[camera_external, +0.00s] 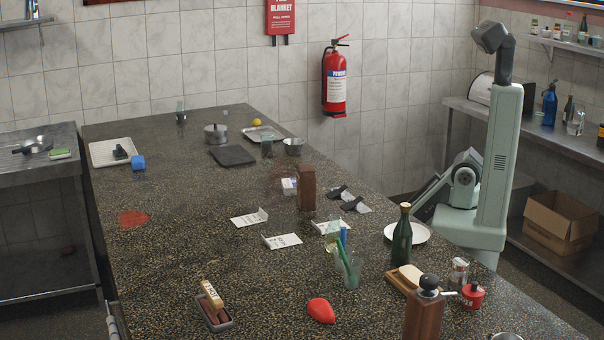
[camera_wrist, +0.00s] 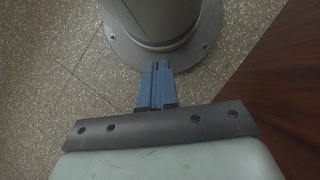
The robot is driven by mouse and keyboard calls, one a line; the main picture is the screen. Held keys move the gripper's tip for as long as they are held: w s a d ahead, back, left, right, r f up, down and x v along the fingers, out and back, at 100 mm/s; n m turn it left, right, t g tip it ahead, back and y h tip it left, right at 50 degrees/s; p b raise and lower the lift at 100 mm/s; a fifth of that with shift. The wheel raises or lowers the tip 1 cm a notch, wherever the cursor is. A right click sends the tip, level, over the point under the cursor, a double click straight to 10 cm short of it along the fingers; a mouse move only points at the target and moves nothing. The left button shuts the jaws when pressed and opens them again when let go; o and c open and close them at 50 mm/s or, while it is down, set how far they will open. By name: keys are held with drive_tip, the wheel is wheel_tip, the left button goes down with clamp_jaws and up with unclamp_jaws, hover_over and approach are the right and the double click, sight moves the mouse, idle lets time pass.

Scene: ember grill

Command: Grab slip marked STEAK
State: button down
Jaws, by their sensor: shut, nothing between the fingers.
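Several white folded slips lie on the speckled counter (camera_external: 180,190) in the external view. One slip (camera_external: 249,218) lies left of the brown wooden block, another (camera_external: 282,241) is nearer the camera, and a third (camera_external: 326,227) is partly hidden by the pens in the cup. Their printing is too small to read, so I cannot tell which is marked STEAK. My gripper (camera_wrist: 157,83) is shut and empty in the wrist view, with blue fingers together above the floor beside my base. It is away from the slips. In the external view I cannot make out its fingers.
A brown wooden block (camera_external: 307,187), a green bottle (camera_external: 402,235), a pen cup (camera_external: 351,272) and a white plate (camera_external: 420,233) stand around the slips. Dark-and-white flat pieces (camera_external: 355,205) lie right of the block. The counter's left middle is mostly clear.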

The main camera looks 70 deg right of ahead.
drive_tip(key=c, duration=1.8)
unclamp_jaws()
drive_tip(key=o, duration=0.5)
